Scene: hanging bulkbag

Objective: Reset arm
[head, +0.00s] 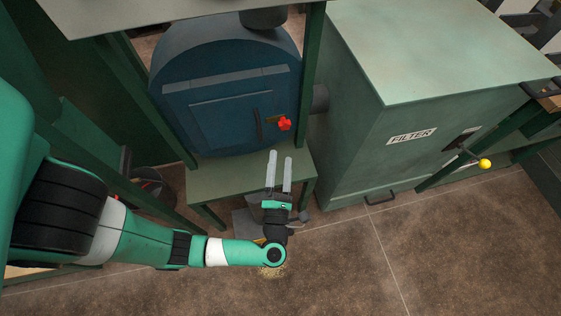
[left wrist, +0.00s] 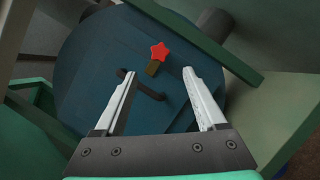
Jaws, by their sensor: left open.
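My left gripper (head: 279,172) is open and empty, with its two pale fingers apart. In the head view it sits in front of the blue round-topped machine, its fingers pointing up the picture. In the left wrist view the fingers (left wrist: 168,88) frame the blue door (left wrist: 85,60), with a dark handle (left wrist: 150,88) showing between them. A red star-shaped knob (left wrist: 159,52) is beyond the fingertips; it also shows in the head view (head: 285,124). The fingers appear apart from the knob and handle. My right gripper is in neither view.
A green filter cabinet (head: 430,90) stands at the right, with a yellow-knobbed lever (head: 484,164). A green table (head: 230,178) is under the blue machine (head: 220,85). Green posts (head: 313,60) flank it. Brown floor (head: 420,260) is open at the lower right.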

